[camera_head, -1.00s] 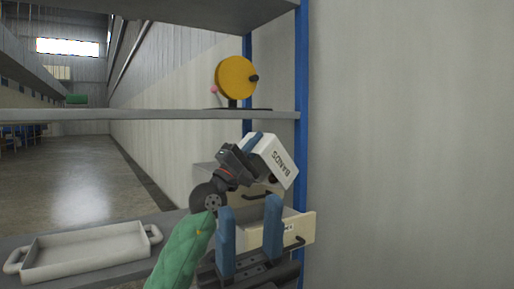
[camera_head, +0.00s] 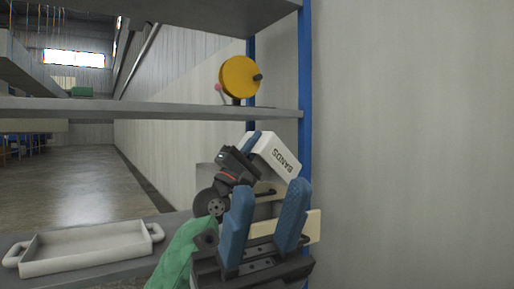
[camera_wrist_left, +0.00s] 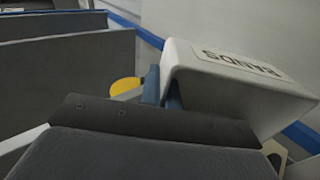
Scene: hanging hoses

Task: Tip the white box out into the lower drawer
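The white box (camera_head: 281,157), marked BANDS, is held tilted above the drawers; it also shows large in the left wrist view (camera_wrist_left: 235,85). My left gripper (camera_head: 253,143) is shut on the box's edge. Whether anything is inside the box is hidden. The lower drawer (camera_head: 314,228) is pulled out below the box, its cream front mostly covered by my right gripper. My right gripper (camera_head: 266,200) is in the foreground with its blue fingers apart, nothing seen between them. Whether it touches the drawer or its handle I cannot tell.
The upper drawer (camera_head: 207,176) sits behind my left gripper and looks shut. A white tray (camera_head: 85,246) with two handles lies at the left on the shelf. A yellow disc (camera_head: 239,77) stands on the shelf above. A blue rack post (camera_head: 304,110) and wall bound the right.

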